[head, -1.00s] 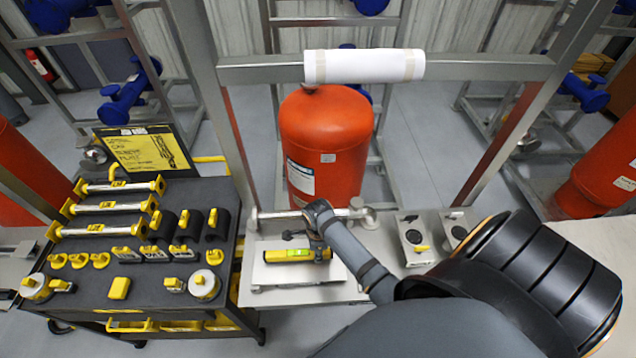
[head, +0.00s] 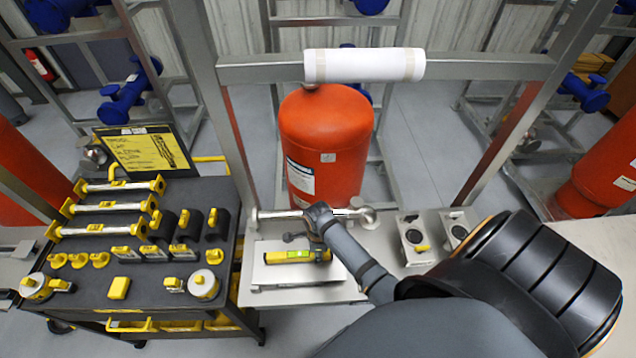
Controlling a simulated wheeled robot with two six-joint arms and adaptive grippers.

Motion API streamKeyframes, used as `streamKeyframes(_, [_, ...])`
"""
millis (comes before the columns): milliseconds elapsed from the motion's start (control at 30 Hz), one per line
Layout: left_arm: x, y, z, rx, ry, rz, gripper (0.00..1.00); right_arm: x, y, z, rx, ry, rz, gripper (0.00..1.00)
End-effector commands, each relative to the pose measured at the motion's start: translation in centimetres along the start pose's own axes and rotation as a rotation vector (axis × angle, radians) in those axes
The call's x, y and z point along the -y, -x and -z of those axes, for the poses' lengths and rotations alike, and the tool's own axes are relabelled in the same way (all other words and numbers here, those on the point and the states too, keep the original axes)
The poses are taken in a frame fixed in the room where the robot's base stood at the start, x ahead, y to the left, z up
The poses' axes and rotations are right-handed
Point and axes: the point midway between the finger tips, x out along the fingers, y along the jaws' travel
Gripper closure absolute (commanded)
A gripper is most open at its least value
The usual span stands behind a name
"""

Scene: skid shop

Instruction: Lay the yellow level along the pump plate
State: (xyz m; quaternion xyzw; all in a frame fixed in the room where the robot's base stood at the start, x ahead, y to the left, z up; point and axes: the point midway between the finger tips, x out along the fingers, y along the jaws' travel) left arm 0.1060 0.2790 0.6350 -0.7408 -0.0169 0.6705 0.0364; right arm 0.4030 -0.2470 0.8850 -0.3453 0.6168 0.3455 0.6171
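The yellow level (head: 287,257) lies lengthwise left to right over the pale pump plate (head: 275,278), on the bench in front of the orange tank. It looks roughly parallel to the plate's long edge. My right gripper (head: 308,243) is at the level's right end, with one dark finger above and behind it. The gripper and forearm hide that end, so I cannot tell whether the fingers are shut on it or whether the level rests fully on the plate. My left gripper is not in view.
A metal pipe (head: 280,214) runs behind the plate, below the orange tank (head: 327,140). Small valve boxes (head: 414,240) stand to the right. A black-topped cart (head: 140,270) with yellow fittings and metal bars is at the left. A frame crossbar carries a white roll (head: 364,65).

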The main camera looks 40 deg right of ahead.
Motion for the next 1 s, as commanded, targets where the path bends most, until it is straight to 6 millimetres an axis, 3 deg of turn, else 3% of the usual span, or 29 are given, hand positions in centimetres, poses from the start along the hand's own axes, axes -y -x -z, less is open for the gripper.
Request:
streamKeyframes(633, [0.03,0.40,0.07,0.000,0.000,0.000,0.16,0.04,-0.55,-0.04,0.001,0.000,0.001,1.00])
streamKeyframes(667, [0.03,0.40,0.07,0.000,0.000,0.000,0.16,0.04,-0.55,-0.04,0.001,0.000,0.001,0.75])
streamKeyframes(700, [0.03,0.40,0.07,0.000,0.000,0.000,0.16,0.04,-0.56,-0.03,0.001,0.000,0.001,0.69])
streamKeyframes(833, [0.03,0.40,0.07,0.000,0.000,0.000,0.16,0.04,-0.56,-0.03,0.001,0.000,0.001,0.52])
streamKeyframes(1000, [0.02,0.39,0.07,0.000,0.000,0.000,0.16,0.03,-0.57,-0.01,0.001,0.000,0.000,0.49])
